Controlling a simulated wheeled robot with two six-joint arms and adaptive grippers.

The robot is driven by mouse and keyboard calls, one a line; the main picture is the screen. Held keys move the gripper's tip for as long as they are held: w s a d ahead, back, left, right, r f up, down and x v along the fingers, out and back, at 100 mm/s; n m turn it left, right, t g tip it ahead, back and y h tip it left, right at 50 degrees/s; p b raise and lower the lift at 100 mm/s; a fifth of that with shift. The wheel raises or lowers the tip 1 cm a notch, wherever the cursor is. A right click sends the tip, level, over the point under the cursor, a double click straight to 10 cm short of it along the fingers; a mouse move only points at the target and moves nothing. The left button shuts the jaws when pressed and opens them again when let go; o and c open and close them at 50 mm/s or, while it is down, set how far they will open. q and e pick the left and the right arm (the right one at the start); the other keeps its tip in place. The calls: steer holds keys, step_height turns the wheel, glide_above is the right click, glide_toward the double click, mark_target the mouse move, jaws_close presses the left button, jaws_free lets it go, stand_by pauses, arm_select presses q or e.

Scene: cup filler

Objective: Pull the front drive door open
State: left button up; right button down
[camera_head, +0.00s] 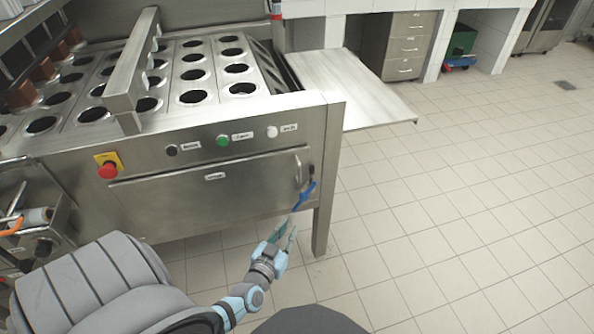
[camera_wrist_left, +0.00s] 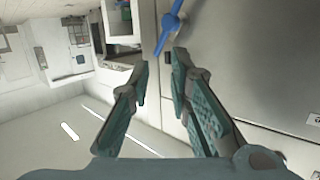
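The front drive door (camera_head: 225,187) is a wide steel panel on the front of the machine, and it looks flush with the frame around it. A slim upright handle (camera_head: 298,168) is at its right end. A blue latch (camera_head: 304,196) is at the door's lower right corner; it also shows in the left wrist view (camera_wrist_left: 170,30). My left gripper (camera_head: 290,232) is in front of and below the latch. In the left wrist view its fingers (camera_wrist_left: 160,70) are apart with nothing between them, and the latch is just beyond the tips. My right gripper is not in view.
A machine leg (camera_head: 322,225) stands just right of my left gripper. A steel shelf (camera_head: 355,85) juts out at the right. The tiled floor (camera_head: 460,220) at the right is clear.

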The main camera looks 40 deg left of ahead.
mark_target(299, 176)
arm_select(q)
step_height(299, 176, up, 6)
steer(key=w+a+n+t+y, duration=0.1)
steer(key=w+a+n+y, duration=0.1)
steer(key=a, duration=0.1)
steer(key=b+x, duration=0.1)
steer(key=x, duration=0.3)
steer(key=b+x, duration=0.2)
steer(key=x, duration=0.3)
steer(key=r+b+x, duration=0.1)
steer(key=b+x, duration=0.1)
steer(key=x, duration=0.2)
steer(key=shift+w+d, duration=0.15)
steer(key=shift+w, duration=0.1)
steer(key=shift+w+t, duration=0.15)
steer(key=shift+t, duration=0.15)
jaws_close()
